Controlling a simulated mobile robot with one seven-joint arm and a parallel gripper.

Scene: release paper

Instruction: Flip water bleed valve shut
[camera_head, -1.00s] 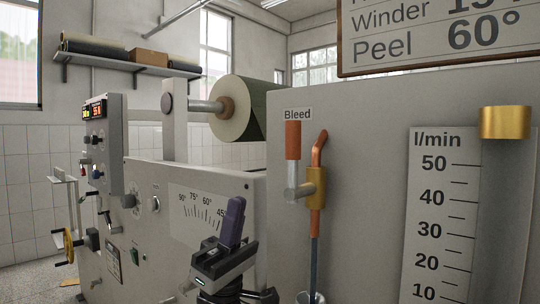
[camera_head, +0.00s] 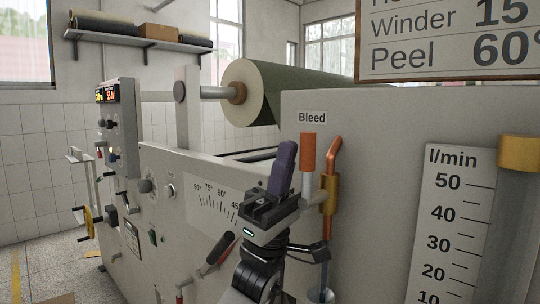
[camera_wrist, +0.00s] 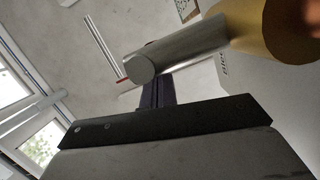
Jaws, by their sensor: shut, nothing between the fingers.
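The bleed valve has an orange lever (camera_head: 308,152) standing upright under the "Bleed" label (camera_head: 312,118). Its brass body (camera_head: 329,195) sits on a copper pipe (camera_head: 333,160) just to the right. In the wrist view the valve's grey stem (camera_wrist: 180,54) runs out from the brass body (camera_wrist: 275,30), with a blurred orange patch at the top right corner. My gripper (camera_head: 287,150) is shut and empty, just left of the lever in the head view. Its dark fingers (camera_wrist: 158,92) end close to the stem in the wrist view. Whether they touch it I cannot tell.
A flow scale (camera_head: 455,225) marked l/min is on the panel at right, with a brass cylinder (camera_head: 519,153) beside it. A paper roll (camera_head: 252,90) is behind. A knobbed control panel (camera_head: 119,125) and yellow handwheel (camera_head: 88,222) are at left. A cup is below the pipe.

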